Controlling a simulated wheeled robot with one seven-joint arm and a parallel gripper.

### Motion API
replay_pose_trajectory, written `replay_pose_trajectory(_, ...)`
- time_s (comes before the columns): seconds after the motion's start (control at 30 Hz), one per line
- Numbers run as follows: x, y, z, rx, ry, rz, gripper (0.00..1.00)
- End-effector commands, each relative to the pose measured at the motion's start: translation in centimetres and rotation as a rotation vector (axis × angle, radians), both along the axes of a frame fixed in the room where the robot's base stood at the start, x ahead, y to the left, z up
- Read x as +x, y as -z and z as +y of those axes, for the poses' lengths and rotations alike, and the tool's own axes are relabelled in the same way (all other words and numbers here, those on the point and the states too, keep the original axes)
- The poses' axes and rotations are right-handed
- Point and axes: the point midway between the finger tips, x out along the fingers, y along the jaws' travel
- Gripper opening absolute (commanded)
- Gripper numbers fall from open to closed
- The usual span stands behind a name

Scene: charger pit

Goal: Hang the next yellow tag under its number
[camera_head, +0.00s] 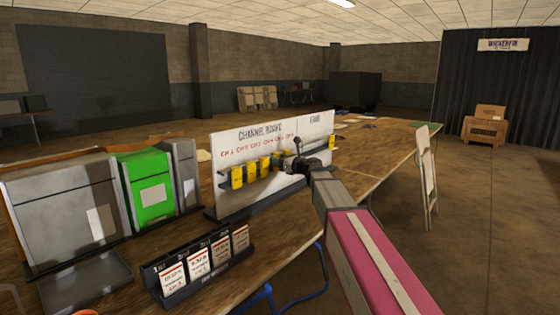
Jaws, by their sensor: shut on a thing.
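The white channel board (232,152) stands upright on the table, with a row of red numbers too small to read surely. Several yellow tags (250,170) hang in a row below the numbers, on dark fittings. Another small yellow piece (332,143) shows at the board's right part, beyond my arm. My gripper (288,163) is at the board's face, at the right end of the yellow row. It is shut on a yellow tag (276,160), seen small and partly covered by the jaws. Whether that tag touches a hook cannot be told.
A black rack (208,279) with several white cards stands in front on the table. Grey binders or boxes (62,205), a green one (150,190) and a dark tray (85,281) are at the left. The table (385,150) continues back right; a folding chair (427,180) stands beside it.

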Motion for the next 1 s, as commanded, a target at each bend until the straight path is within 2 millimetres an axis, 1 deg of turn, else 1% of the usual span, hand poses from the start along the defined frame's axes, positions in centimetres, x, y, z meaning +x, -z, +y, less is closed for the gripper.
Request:
replay_pose_trajectory(0.33,0.0,0.1,0.0,0.0,0.0,0.0,0.23)
replay_pose_trajectory(0.37,0.0,0.1,0.0,0.0,0.0,0.0,0.52)
replay_pose_trajectory(0.4,0.0,0.1,0.0,0.0,0.0,0.0,0.65)
replay_pose_trajectory(0.43,0.0,0.1,0.0,0.0,0.0,0.0,0.75)
replay_pose_trajectory(0.77,-0.2,0.1,-0.2,0.0,0.0,0.0,0.75)
replay_pose_trajectory(0.87,-0.8,0.1,-0.9,0.0,0.001,0.0,0.75)
replay_pose_trajectory(1.0,-2.3,0.1,-2.6,0.0,0.002,0.0,0.75)
